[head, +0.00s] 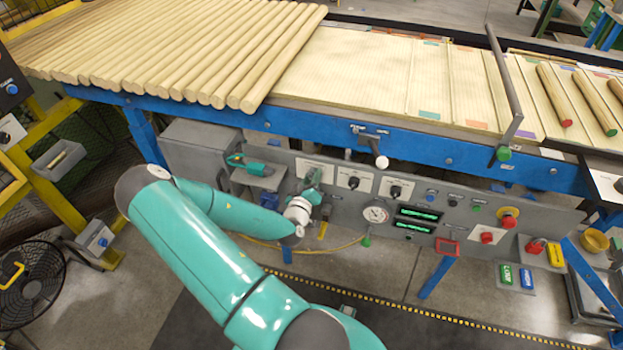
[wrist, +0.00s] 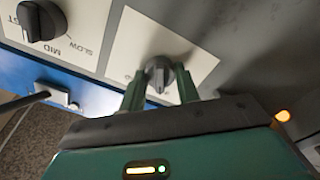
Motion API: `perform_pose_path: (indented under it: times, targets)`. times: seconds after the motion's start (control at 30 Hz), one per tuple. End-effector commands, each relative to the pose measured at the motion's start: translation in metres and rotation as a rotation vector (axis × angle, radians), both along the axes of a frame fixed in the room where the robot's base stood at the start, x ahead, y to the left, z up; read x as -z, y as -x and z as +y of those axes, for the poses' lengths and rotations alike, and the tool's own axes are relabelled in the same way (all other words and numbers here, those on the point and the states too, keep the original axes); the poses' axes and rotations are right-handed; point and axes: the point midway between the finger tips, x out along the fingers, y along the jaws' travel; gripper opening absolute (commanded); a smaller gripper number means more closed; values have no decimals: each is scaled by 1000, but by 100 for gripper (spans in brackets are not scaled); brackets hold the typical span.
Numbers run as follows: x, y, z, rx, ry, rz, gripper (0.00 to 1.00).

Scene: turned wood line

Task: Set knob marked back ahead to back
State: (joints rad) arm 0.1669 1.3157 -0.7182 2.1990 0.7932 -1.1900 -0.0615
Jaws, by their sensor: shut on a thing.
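A dark rotary knob (wrist: 158,72) sits on a pale plate (wrist: 190,35) in the wrist view. My gripper (wrist: 160,80) is shut on this knob, with one green finger on each side of it. The lettering around the knob is mostly hidden by the fingers, so I cannot read its marked positions or tell its setting surely. In the head view my gripper (head: 314,180) reaches the left end of the grey control panel (head: 340,218), and the arm and gripper hide the held knob there.
A second knob (wrist: 42,20), lettered MID and SLOW, is close by in the wrist view. Right of my gripper are more knobs (head: 395,190), a gauge (head: 375,213), green displays (head: 418,213) and red buttons (head: 487,238). A white-tipped lever (head: 381,161) juts out above the panel.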

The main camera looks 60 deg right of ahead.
Motion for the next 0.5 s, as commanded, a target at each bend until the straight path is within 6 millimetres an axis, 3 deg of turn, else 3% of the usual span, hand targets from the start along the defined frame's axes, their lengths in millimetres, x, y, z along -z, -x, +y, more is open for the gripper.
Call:
perform_pose_path:
  times: [0.5]
  targets:
    - [2, 1, 1, 2, 3, 53, 9]
